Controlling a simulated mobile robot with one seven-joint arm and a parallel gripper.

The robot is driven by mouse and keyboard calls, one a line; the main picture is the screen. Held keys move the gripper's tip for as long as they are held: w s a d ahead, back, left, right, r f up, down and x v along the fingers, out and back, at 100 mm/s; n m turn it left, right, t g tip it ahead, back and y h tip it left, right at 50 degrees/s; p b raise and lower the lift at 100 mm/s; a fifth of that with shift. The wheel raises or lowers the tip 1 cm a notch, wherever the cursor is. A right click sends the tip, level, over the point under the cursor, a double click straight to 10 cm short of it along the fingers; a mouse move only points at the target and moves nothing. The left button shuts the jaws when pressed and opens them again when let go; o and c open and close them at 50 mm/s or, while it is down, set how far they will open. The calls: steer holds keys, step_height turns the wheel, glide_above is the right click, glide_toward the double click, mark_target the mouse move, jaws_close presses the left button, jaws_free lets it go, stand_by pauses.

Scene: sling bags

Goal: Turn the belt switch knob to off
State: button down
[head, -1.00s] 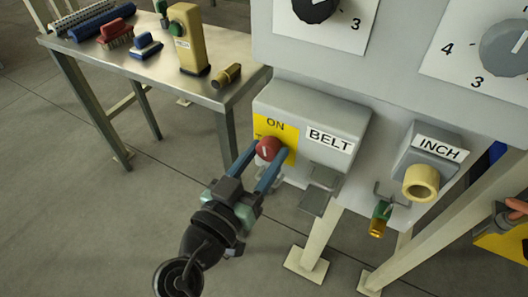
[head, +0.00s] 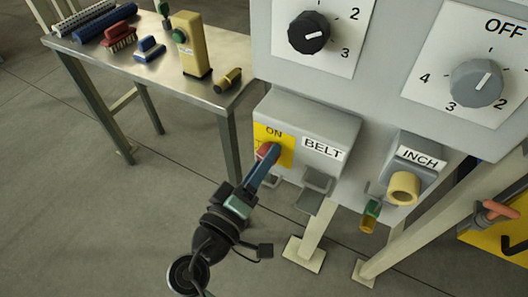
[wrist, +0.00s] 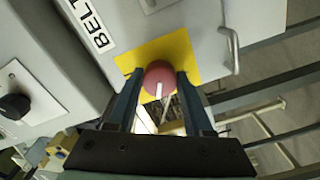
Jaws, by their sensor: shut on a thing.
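The belt switch knob is a round red knob (head: 263,151) on a yellow plate (head: 283,155) marked ON, on the grey BELT box (head: 318,122). In the wrist view the knob (wrist: 157,72) sits between my two blue fingers and shows a white pointer line. My gripper (wrist: 160,82) is shut on the knob, one finger at each side. In the head view my gripper (head: 267,154) is seen edge-on, and its finger hides part of the knob and plate. The lower lettering on the plate is hidden.
Right of the BELT label are a grey INCH box with a cream button (head: 403,188) and a green-and-brass padlock (head: 370,216). Dial knobs (head: 476,83) are above. A metal table (head: 140,76) with brushes stands at left. Floor below my gripper is clear.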

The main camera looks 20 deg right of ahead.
steer(key=n+p, duration=0.3)
steer(key=n, duration=0.2)
steer(key=shift+n+p, duration=0.3)
stand_by(0.4)
steer(key=shift+c, duration=1.5)
jaws_free()
steer(key=v, duration=1.3)
